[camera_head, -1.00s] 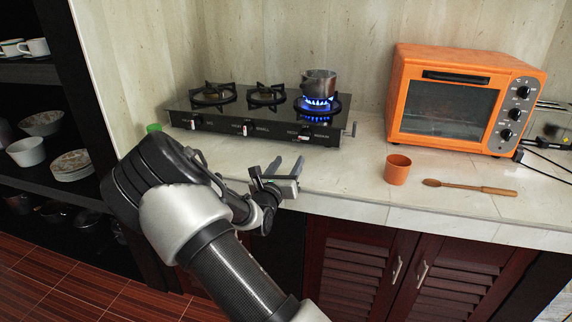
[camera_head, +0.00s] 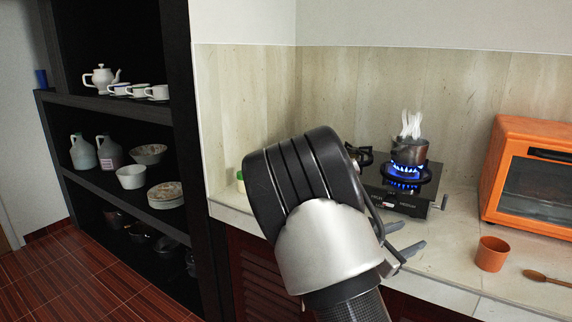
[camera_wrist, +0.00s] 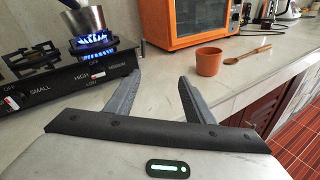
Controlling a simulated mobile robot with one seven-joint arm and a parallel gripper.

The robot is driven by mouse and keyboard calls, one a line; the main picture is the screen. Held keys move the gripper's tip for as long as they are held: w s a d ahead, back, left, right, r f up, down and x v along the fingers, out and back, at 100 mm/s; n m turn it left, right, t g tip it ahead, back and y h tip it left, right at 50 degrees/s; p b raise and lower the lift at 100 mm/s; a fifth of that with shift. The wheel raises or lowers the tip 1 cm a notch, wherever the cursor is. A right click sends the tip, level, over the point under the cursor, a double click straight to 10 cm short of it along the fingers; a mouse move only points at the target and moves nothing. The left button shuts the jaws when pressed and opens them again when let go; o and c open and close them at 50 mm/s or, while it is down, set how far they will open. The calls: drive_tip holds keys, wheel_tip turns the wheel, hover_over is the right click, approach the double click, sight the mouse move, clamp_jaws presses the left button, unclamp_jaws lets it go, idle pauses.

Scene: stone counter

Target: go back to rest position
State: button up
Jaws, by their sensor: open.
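My gripper (camera_head: 408,240) is open and empty, in front of the stove at the counter's front edge. In the wrist view its two fingers (camera_wrist: 157,92) stand apart over the bare counter, with nothing between them. The pot is apart from my gripper. The wrist view shows the pot (camera_wrist: 84,20) at the upper left.
An orange oven (camera_head: 492,180) stands right of the stove. An orange cup (camera_head: 491,254) and a wooden spoon (camera_head: 547,277) lie in front of it. A dark shelf (camera_head: 110,102) with dishes stands at left. Tiled floor (camera_head: 90,285) lies open below.

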drive_tip(key=s+r+m+g+y, duration=0.3)
drive_tip(key=s+m+g+y, duration=0.25)
drive_tip(key=s+m, duration=0.95)
drive_tip(key=s+a+r+m+t+y, duration=0.1)
drive_tip(key=s+a+r+m+y, duration=0.25)
drive_tip(key=s+a, duration=0.45)
drive_tip(key=s+a+r+m+t+y, duration=0.25)
drive_tip(key=s+a+y, duration=0.35)
drive_tip(key=a, duration=0.4)
wheel_tip(320, 180, up, 20)
drive_tip(key=s+h+p, duration=0.1)
drive_tip(key=p, duration=1.9)
drive_tip(key=shift+a+g, duration=0.35)
drive_tip(key=shift+g, duration=0.05)
drive_tip(key=shift+s, duration=0.1)
